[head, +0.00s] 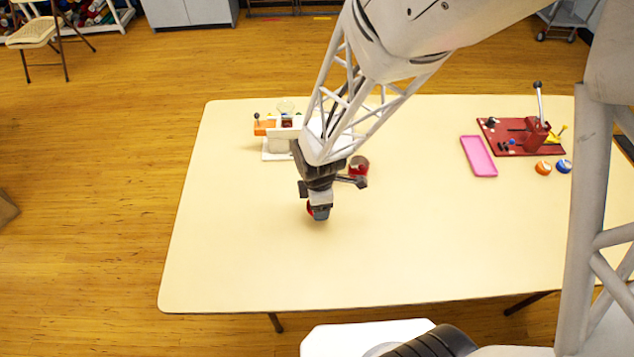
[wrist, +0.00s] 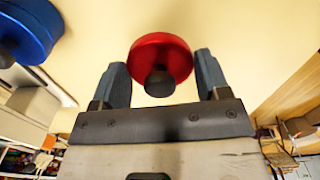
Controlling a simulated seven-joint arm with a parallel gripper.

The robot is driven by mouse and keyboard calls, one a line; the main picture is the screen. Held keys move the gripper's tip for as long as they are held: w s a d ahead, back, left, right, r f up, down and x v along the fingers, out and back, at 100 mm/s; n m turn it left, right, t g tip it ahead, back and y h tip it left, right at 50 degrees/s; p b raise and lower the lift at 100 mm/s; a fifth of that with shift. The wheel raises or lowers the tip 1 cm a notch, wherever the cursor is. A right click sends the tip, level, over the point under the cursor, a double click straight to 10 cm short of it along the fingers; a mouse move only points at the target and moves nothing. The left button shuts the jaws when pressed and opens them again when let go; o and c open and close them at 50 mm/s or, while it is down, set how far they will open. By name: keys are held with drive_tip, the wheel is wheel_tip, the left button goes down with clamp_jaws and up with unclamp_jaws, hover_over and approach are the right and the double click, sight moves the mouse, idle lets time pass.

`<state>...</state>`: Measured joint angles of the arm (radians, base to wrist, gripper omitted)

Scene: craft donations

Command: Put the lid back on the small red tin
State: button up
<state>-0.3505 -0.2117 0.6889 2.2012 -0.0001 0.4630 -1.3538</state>
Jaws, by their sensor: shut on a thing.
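My gripper (head: 319,213) is low over the middle-left of the table, and the table is visible beyond it. In the wrist view, its two fingers (wrist: 161,62) stand on either side of a round red lid (wrist: 148,50) with a dark knob, and they are shut on it. A red edge of the lid also shows at the fingertips in the head view (head: 310,208). A small red tin (head: 358,170) with a dark top opening stands behind and to the right of my gripper, partly hidden by my wrist.
A blue round thing (wrist: 30,28) with a dark knob is cut off at the wrist view's upper left. A white stand with an orange part (head: 264,126) is behind my arm. A pink tray (head: 479,156) and a red press (head: 520,136) lie right. The table's front is clear.

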drive_tip(key=w+d+r+m, duration=0.3)
drive_tip(key=w+d+m, duration=0.3)
drive_tip(key=w, duration=0.1)
drive_tip(key=w+d+r+m, duration=0.3)
drive_tip(key=w+d+m, duration=0.2)
drive_tip(key=w+d, duration=0.1)
drive_tip(key=shift+w+d+r+m, duration=0.25)
drive_tip(key=shift+w+r+m, duration=0.15)
drive_tip(key=shift+w, duration=0.45)
drive_tip(key=shift+f, duration=0.2)
drive_tip(key=shift+f, duration=3)
drive_tip(key=shift+f, duration=0.25)
drive_tip(key=o, duration=1)
